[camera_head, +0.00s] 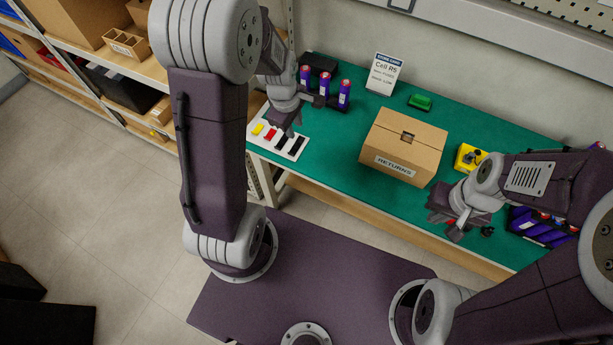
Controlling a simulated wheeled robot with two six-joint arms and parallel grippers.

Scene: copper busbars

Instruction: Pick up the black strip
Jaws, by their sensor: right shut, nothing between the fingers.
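Two black strips lie side by side on a white board (263,148) at the left end of the green table; one is the right-hand black strip (297,147), and the other is the left-hand black strip (281,142). A red piece (270,134) and a yellow piece (257,129) lie to their left on the board. My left gripper (285,131) points down just over the far ends of the black strips. Its fingers are small and dark here, so I cannot tell whether they touch a strip. My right gripper (455,233) is shut and empty over the table's front right part.
A cardboard box marked RETURNS (404,146) stands mid-table. Purple cylinders (344,95) stand in a holder behind my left gripper. A sign (383,74), a green block (420,102) and a yellow box with a knob (467,158) are farther along. Shelves (120,62) stand left.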

